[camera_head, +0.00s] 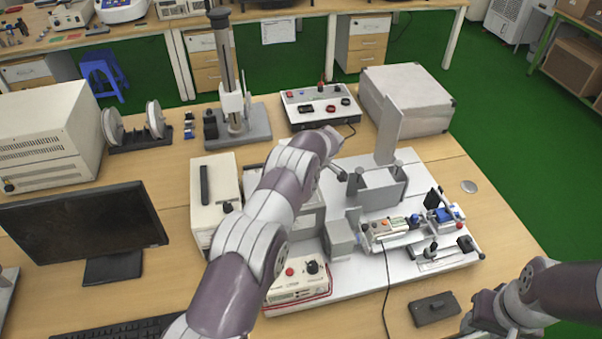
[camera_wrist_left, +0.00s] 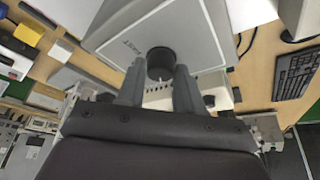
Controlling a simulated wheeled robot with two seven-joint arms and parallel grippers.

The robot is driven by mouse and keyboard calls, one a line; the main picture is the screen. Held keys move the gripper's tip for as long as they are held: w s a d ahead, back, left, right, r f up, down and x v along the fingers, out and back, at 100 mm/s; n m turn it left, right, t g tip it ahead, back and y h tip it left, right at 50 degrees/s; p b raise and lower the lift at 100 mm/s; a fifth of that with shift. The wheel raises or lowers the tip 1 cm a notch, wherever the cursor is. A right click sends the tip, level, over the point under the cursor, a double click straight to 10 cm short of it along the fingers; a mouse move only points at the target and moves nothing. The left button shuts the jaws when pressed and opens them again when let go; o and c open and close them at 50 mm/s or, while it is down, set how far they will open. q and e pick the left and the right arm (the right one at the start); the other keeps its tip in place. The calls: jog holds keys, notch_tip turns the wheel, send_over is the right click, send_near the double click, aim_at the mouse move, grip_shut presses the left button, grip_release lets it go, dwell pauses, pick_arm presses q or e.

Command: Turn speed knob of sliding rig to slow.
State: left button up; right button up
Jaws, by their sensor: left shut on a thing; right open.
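In the left wrist view, my left gripper (camera_wrist_left: 160,72) has one finger on each side of a black round knob (camera_wrist_left: 160,60) and is shut on it. The knob sits on the face of a light grey box (camera_wrist_left: 165,25). The sliding rig stands on a white base plate (camera_head: 345,282) right of my left arm. A small control box (camera_head: 298,290) at its front left carries a red button and a black knob (camera_head: 312,267). My right gripper (camera_head: 472,324) is open and empty at the lower right.
A monitor (camera_head: 85,232) stands at the left. A white instrument (camera_head: 212,175) is beside my left arm. A power unit (camera_head: 322,108) and a grey box (camera_head: 408,98) stand behind the rig. A black flat block (camera_head: 434,309) lies near my right gripper. A cable crosses the front.

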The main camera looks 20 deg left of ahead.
dwell(0.3)
pick_arm(q)
jog(key=o, duration=1)
jog(key=shift+r, duration=0.1)
jog(key=shift+d+r, duration=0.15)
jog(key=shift+r, duration=0.15)
jog(key=p+v, duration=0.9)
jog(key=v, duration=0.2)
jog(key=shift+d+r, duration=0.25)
jog(key=shift+r, duration=0.1)
